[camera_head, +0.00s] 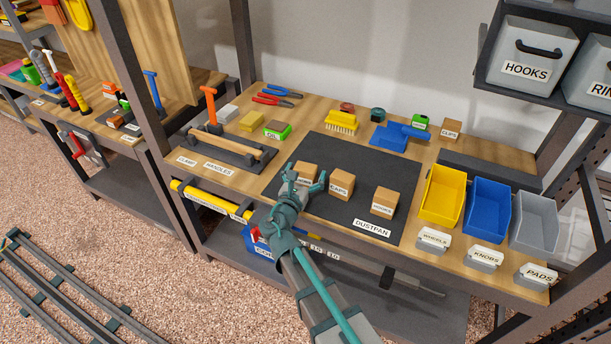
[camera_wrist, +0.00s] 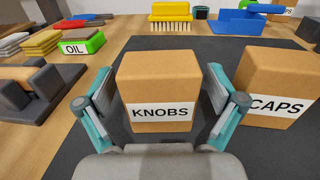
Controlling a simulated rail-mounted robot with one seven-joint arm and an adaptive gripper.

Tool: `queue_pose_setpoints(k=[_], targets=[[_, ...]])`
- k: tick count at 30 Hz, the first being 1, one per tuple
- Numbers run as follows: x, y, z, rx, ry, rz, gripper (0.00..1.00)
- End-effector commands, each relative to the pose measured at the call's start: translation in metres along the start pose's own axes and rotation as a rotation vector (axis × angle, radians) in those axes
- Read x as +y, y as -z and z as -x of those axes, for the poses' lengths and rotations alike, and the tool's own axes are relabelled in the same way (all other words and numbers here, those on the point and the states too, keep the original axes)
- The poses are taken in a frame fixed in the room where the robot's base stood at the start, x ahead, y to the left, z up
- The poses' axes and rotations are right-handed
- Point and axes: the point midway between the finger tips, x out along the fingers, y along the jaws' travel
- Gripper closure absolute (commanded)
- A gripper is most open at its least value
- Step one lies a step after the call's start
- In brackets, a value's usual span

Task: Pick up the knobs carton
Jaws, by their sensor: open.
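The knobs carton (camera_wrist: 160,82) is a small brown box with a white label reading KNOBS. It stands upright on the dark mat (camera_head: 345,215), and in the head view it is the left carton (camera_head: 306,172) of the row, partly covered by my gripper. My gripper (camera_head: 305,182) is open. In the wrist view its teal fingers (camera_wrist: 163,100) stand on the left and right of the carton's near face, with a visible gap on each side.
The caps carton (camera_wrist: 276,88) stands close on the right, near my right finger. Another carton (camera_head: 384,202) stands further right. A green oil box (camera_wrist: 82,42), a yellow brush (camera_head: 341,122) and a blue dustpan (camera_head: 392,136) lie behind. Yellow, blue and grey bins (camera_head: 441,196) stand at right.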

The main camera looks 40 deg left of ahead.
Motion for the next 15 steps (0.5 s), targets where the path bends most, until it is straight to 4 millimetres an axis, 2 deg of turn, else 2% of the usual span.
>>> queue_pose_setpoints(k=[1, 3, 11, 12, 15], targets=[[0.001, 0.000, -0.010, -0.001, 0.003, 0.000, 0.06], [0.001, 0.000, -0.017, -0.001, 0.001, 0.000, 0.06], [0.000, 0.000, -0.020, 0.000, -0.001, 0.001, 0.06], [0.000, 0.000, -0.020, 0.000, -0.001, 0.001, 0.08], [0.000, 0.000, -0.020, 0.000, 0.000, 0.001, 0.25]])
